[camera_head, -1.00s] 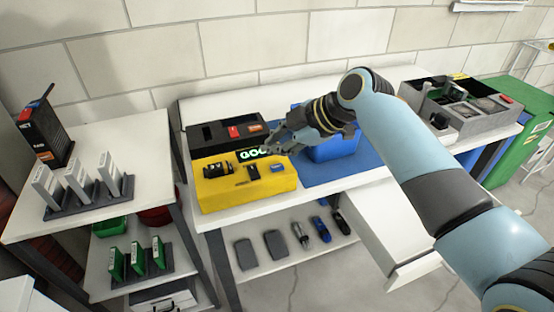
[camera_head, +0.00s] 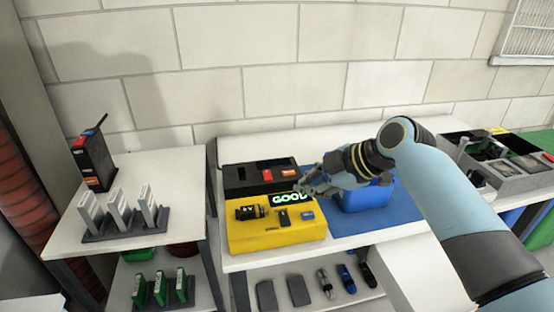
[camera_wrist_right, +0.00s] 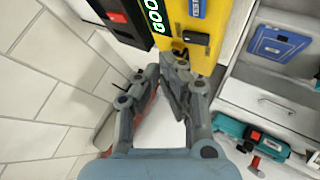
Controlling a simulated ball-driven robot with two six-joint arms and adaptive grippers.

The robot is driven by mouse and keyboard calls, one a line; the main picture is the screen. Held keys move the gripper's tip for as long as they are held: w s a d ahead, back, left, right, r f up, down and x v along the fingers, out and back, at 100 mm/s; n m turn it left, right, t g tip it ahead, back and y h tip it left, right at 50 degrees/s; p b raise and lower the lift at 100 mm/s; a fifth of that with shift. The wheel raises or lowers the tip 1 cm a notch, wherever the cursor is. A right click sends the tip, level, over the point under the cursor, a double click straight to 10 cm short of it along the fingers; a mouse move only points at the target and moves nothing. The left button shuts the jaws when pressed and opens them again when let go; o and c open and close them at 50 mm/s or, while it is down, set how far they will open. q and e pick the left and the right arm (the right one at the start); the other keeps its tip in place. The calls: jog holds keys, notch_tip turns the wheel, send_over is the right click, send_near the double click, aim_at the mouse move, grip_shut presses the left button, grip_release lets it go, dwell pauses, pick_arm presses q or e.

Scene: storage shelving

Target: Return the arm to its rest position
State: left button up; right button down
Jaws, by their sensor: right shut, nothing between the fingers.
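My right arm (camera_head: 465,205) comes in from the right in the head view. Its gripper (camera_head: 308,185) is over the table by the right end of the yellow box (camera_head: 275,238). The box has a lit "GOOD" display (camera_head: 291,198) and several small items on top. In the right wrist view the gripper (camera_wrist_right: 165,65) is shut and empty, its fingertips close to the yellow box (camera_wrist_right: 190,20). I cannot tell whether they touch it. My left gripper is not in view.
A black box (camera_head: 245,179) stands behind the yellow one. A blue bin (camera_head: 368,197) is right of it on a blue mat (camera_head: 400,222). A grey divided tray (camera_head: 525,182) is at the far right. A side table (camera_head: 150,170) at left holds a radio (camera_head: 92,160).

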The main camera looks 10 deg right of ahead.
jog(key=s+d+f+m+g+h, duration=0.1)
jog(key=s+d+f+m+h, duration=0.2)
jog(key=s, duration=0.6)
jog(key=s+d+m+g+h, duration=0.1)
jog(key=s+d+m, duration=0.2)
jog(key=s+m, duration=0.35)
jog(key=s+d+r+m+g+h, duration=0.1)
jog(key=s+d+r+m+h, duration=0.2)
jog(key=s, duration=0.5)
jog(key=s+d+r+m, duration=0.1)
jog(key=s+d+m, duration=0.25)
jog(key=s, duration=0.55)
notch_tip(320, 180, down, 27)
jog(key=s+d+m+g+b, duration=0.1)
jog(key=b, duration=0.1)
jog(key=s+d+f+g+b, duration=0.1)
jog(key=s+f, duration=1.7)
jog(key=s, duration=0.1)
jog(key=shift+d+f+g+b, duration=0.25)
jog(key=shift+f+g+b, duration=0.05)
jog(key=shift+f, duration=0.1)
